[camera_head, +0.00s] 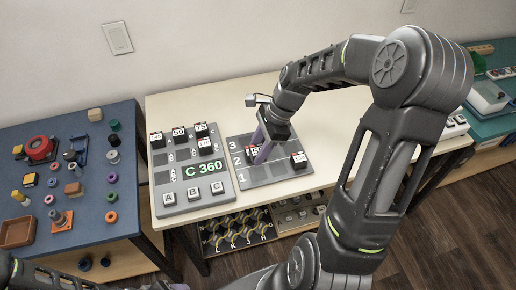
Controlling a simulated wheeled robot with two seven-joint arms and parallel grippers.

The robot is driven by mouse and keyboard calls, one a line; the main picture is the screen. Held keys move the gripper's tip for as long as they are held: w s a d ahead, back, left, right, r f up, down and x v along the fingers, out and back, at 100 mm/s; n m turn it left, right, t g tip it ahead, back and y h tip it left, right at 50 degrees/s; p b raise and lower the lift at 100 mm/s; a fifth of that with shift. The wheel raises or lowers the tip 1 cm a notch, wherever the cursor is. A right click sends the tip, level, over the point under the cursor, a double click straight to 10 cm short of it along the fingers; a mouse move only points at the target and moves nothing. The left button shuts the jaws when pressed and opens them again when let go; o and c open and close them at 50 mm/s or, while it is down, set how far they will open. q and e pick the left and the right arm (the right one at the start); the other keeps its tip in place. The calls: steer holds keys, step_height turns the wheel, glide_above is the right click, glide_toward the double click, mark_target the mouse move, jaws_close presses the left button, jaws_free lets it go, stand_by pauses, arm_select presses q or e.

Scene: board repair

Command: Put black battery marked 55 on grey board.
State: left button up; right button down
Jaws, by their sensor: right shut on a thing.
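The grey board (262,174) with rows marked 1, 2 and 3 lies near the middle of the white table. My right gripper (259,155) points down over row 2 and is shut on a black battery (251,153) with a red and white label. The label is partly hidden by the fingers, so its full number cannot be read. The battery is at the board's surface; whether it is seated cannot be told.
A grey panel (220,183) marked C 360 lies left of the board, with several labelled batteries and A, B, C buttons. A shelf of lettered parts (237,231) is below. A blue table (88,205) with small parts is left. The white table behind the board is clear.

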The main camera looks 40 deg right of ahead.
mark_target(253, 175)
steer(key=shift+f+b, duration=3.15)
steer(key=shift+f, duration=0.7)
steer(key=shift+f+b, duration=0.3)
steer(key=shift+f, duration=0.2)
steer(key=c, duration=0.8)
jaws_free()
steer(key=shift+v, duration=3.95)
